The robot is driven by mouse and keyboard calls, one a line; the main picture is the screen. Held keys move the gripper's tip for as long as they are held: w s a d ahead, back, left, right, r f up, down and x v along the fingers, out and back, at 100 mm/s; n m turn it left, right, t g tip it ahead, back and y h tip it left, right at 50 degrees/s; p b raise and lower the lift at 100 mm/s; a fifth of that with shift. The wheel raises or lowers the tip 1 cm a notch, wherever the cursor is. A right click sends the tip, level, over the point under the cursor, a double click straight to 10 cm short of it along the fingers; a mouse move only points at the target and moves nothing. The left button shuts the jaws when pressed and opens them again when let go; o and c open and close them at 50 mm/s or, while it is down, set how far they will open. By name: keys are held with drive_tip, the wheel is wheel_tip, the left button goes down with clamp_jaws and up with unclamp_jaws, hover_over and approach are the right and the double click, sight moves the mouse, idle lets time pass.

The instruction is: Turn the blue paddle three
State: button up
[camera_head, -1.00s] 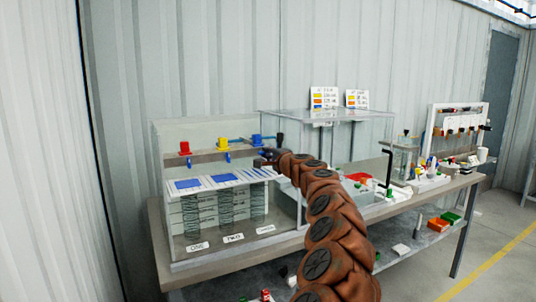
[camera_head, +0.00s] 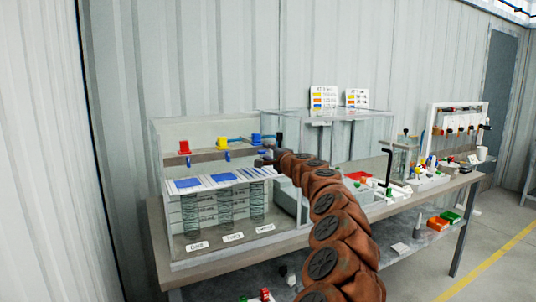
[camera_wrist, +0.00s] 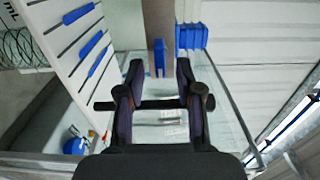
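Blue paddle three (camera_wrist: 158,58) hangs from a brown-grey beam in the wrist view. It appears between my gripper's fingertips (camera_wrist: 159,68) and a little beyond them; I see no contact. My gripper is open, with a clear gap between its dark fingers. In the head view my gripper (camera_head: 264,158) is at the right end of the clear pump case, below the blue block (camera_head: 256,139), and hides the third paddle. The first paddle (camera_head: 188,162) and second paddle (camera_head: 228,156) hang below the red block (camera_head: 184,147) and yellow block (camera_head: 222,142).
A white slotted panel (camera_wrist: 62,45) with blue strips lies left of my gripper in the wrist view. A large blue block (camera_wrist: 190,37) is just right of the paddle. Clear case walls surround this area. A second clear case (camera_head: 350,130) stands to the right on the bench.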

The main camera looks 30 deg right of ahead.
drive_tip(key=s+a, duration=0.1)
drive_tip(key=s, duration=1)
drive_tip(key=shift+s, duration=0.2)
idle(0.6)
